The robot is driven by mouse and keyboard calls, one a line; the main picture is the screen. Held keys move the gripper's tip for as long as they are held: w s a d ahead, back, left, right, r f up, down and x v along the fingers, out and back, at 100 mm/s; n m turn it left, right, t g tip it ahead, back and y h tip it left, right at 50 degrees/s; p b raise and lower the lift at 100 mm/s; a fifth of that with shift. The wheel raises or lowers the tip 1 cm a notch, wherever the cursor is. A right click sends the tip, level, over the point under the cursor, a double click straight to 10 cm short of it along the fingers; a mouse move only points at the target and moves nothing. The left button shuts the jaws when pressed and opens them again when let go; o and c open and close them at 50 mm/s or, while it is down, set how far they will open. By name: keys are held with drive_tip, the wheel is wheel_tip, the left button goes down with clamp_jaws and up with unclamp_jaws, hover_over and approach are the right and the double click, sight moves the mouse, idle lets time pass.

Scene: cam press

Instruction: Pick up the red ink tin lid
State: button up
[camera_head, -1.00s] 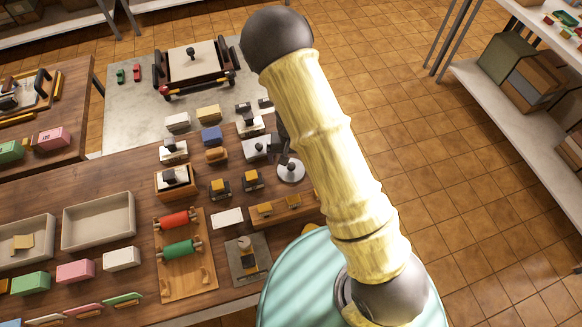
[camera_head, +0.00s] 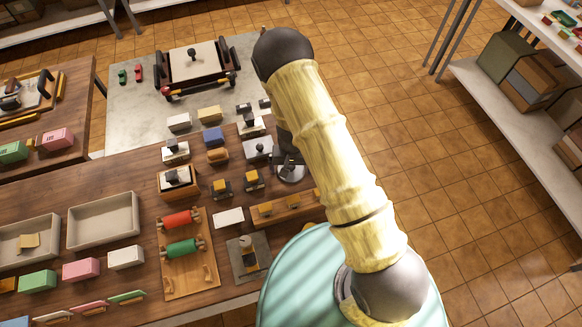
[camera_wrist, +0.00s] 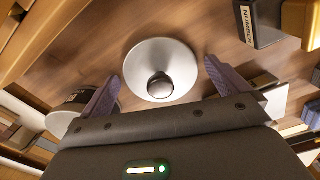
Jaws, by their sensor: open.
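A round silver disc with a dark knob, which looks like the lid (camera_wrist: 148,58), lies on the wooden table in the wrist view. No red shows on it. In the head view the same lid (camera_head: 291,175) is partly hidden by my gripper (camera_head: 287,158). My gripper (camera_wrist: 160,72) is open, with one finger on each side of the lid and a gap on both sides. The knob faces the camera, nearer the palm.
Dark blocks, one lettered (camera_wrist: 258,22), stand to the upper right in the wrist view. A wooden rack with yellow-topped pieces (camera_head: 280,209) is just in front of the lid in the head view. Stamps and coloured blocks crowd the table to the left.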

sight(291, 167)
idle(0.5)
drive_tip(key=c, duration=0.9)
drive_tip(key=shift+r, duration=0.15)
wheel_tip(291, 167, up, 10)
drive_tip(key=shift+f+b, duration=0.15)
drive_tip(key=shift+b, duration=0.95)
drive_tip(key=shift+f, duration=0.1)
